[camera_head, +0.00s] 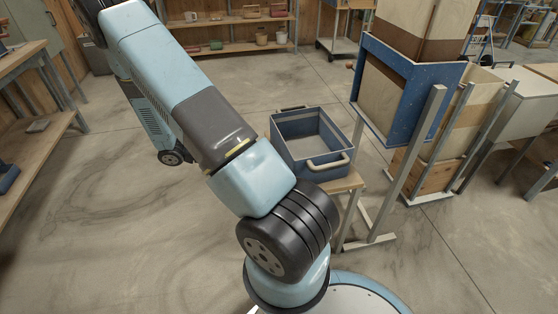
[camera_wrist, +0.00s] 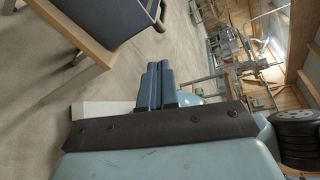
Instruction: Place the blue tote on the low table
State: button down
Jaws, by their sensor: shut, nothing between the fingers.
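The blue tote (camera_head: 289,164) is an open, empty-looking box with cream handles. It sits upright on the low table (camera_head: 346,184), which has a pale wooden top and metal legs. The arm covers part of the table, so the tote's full footing is hidden. In the wrist view the tote (camera_wrist: 99,14) shows at the upper left above the wooden table edge (camera_wrist: 66,32), tilted by the camera's angle. My gripper (camera_wrist: 157,68) is shut and empty, apart from the tote, with bare floor behind its fingers. My gripper cannot be made out in the head view.
A blue-framed wooden hopper (camera_head: 397,87) on metal legs stands close right of the table. A workbench (camera_head: 22,55) is at the left edge. Shelves (camera_head: 235,50) with small containers line the back wall. Open concrete floor lies left of the tote.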

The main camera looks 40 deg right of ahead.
notch_tip(320, 180, down, 6)
jog(key=d+n+h, duration=0.2)
jog(key=n+h, duration=0.1)
jog(key=n, duration=0.2)
send_near(290, 157)
jog(key=s, duration=0.4)
jog(key=shift+n, duration=0.3)
jog(key=d, duration=0.4)
jog(key=shift+w+d+f, duration=0.15)
jog(key=shift+w+f, duration=0.05)
jog(key=shift+f, duration=0.2)
jog(key=shift+w+d, duration=0.2)
jog(key=shift+d, duration=0.45)
jog(key=shift+w, duration=0.1)
